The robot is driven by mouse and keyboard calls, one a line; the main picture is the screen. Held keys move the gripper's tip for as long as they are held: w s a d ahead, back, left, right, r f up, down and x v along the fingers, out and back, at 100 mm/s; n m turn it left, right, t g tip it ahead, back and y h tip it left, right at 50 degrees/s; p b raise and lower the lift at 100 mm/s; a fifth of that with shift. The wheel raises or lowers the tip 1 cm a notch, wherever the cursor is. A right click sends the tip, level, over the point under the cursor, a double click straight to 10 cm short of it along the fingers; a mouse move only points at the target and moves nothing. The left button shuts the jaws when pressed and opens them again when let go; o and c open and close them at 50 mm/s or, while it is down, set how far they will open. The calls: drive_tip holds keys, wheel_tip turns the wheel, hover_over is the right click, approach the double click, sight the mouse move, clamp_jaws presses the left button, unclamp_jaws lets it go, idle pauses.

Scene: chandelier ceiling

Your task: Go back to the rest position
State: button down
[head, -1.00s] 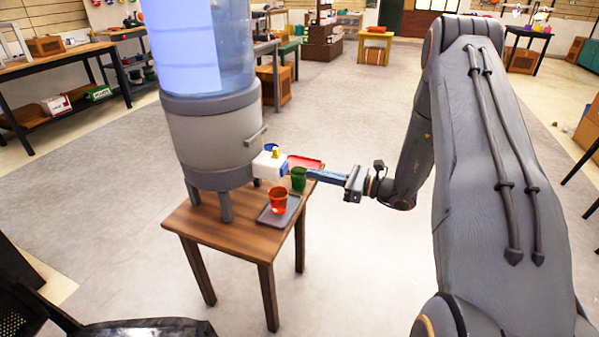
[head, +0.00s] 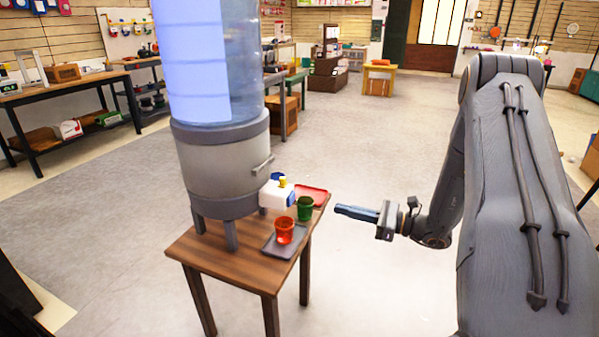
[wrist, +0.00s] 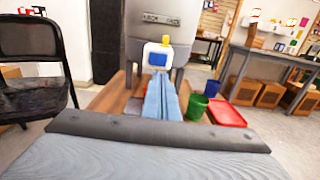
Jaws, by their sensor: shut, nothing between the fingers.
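My gripper (head: 340,209) is shut and empty. It hangs in the air to the right of the small wooden table, apart from everything on it. In the wrist view its blue fingers (wrist: 162,98) lie together, pointing towards the table and the dispenser. No rest position is marked in the views.
On the wooden table (head: 222,261) stand a water dispenser (head: 225,165), a red cup (head: 284,231) on a grey tray (head: 272,247), a green cup (head: 305,208), and a red tray (head: 318,194). A black chair (wrist: 35,65) shows in the wrist view. Floor right of the table is free.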

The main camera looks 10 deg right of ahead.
drive_tip(key=s+a+r+n+g+h+p, duration=0.2)
drive_tip(key=s+a+r+n+g, duration=0.2)
drive_tip(key=s+a+n+g, duration=0.4)
drive_tip(key=s+a+r+n+g+h+p, duration=0.2)
drive_tip(key=s+a+r+n+g+h, duration=0.15)
drive_tip(key=s+a, duration=0.45)
drive_tip(key=s+d+r+n+h+p, duration=0.2)
drive_tip(key=s+d+r+n+h, duration=0.1)
drive_tip(key=s+n, duration=0.3)
drive_tip(key=s+d+r+n+t+h+p, duration=0.1)
drive_tip(key=s+d+r+n+h+p, duration=0.1)
drive_tip(key=s+n+h, duration=0.4)
wheel_tip(320, 180, up, 2)
drive_tip(key=shift+s+d+r+n, duration=0.1)
drive_tip(key=shift+s+d+n, duration=0.45)
drive_tip(key=shift+d+n, duration=0.2)
idle(1.5)
